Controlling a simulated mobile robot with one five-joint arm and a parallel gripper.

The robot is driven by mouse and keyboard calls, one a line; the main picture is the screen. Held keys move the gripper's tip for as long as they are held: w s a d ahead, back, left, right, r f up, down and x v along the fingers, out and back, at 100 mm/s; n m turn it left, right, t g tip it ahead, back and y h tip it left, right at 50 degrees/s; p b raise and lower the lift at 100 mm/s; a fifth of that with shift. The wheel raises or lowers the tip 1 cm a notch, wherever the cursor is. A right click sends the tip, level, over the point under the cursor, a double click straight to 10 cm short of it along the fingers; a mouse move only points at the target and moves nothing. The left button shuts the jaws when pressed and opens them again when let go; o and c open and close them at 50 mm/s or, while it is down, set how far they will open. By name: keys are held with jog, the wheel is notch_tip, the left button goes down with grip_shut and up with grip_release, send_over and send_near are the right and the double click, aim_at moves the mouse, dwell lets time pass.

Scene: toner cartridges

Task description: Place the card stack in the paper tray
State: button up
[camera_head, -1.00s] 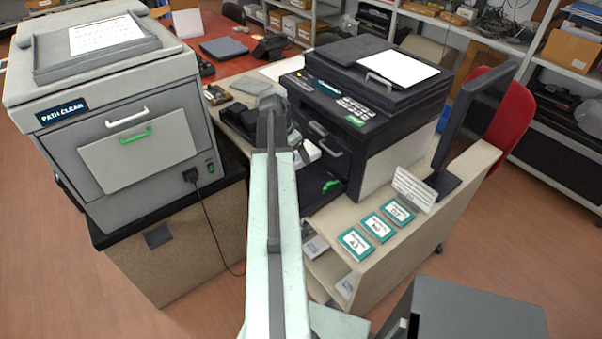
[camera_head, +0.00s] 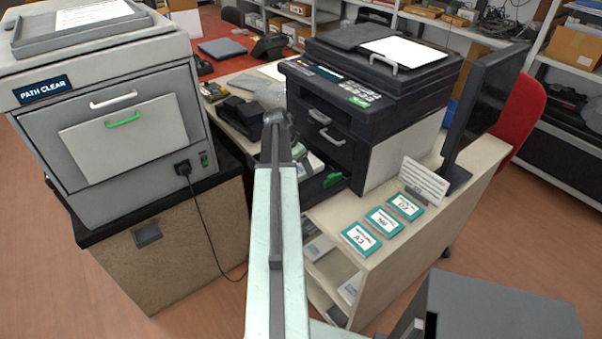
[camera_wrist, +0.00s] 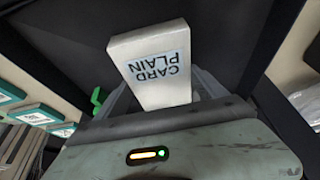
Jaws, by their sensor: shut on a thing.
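A white card stack (camera_wrist: 151,88) labelled "CARD PLAIN" is between the fingers of my gripper (camera_wrist: 163,92) in the wrist view. My gripper is shut on it. In the head view my arm hides most of the gripper; a pale block (camera_head: 312,164) beside the arm's end looks like the stack. The paper tray (camera_head: 318,192) is the dark open drawer low on the black printer, with a green handle (camera_head: 332,180). The stack appears over or close to the tray; I cannot tell whether it touches. The green handle also shows in the wrist view (camera_wrist: 97,96), left of the stack.
The black printer (camera_head: 365,110) stands on a pale desk. Teal-edged cards (camera_head: 383,221), a white sign (camera_head: 424,180) and a monitor (camera_head: 485,110) are to its right. A grey machine (camera_head: 110,110) marked "PATH CLEAR" stands at left. Open shelves lie below the desk top.

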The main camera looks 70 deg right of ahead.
jog(key=shift+s+d+f, duration=0.1)
jog(key=shift+d, duration=0.05)
jog(key=shift+f, duration=0.2)
jog(key=o, duration=1.8)
jog(key=shift+r, duration=0.15)
jog(key=shift+r+p, duration=0.3)
jog(key=shift+p, duration=0.2)
jog(key=p+v, duration=1)
jog(key=v, duration=0.1)
jog(key=shift+a+r+p, duration=0.2)
jog(key=shift+a+p, duration=0.05)
jog(key=shift+p, duration=0.05)
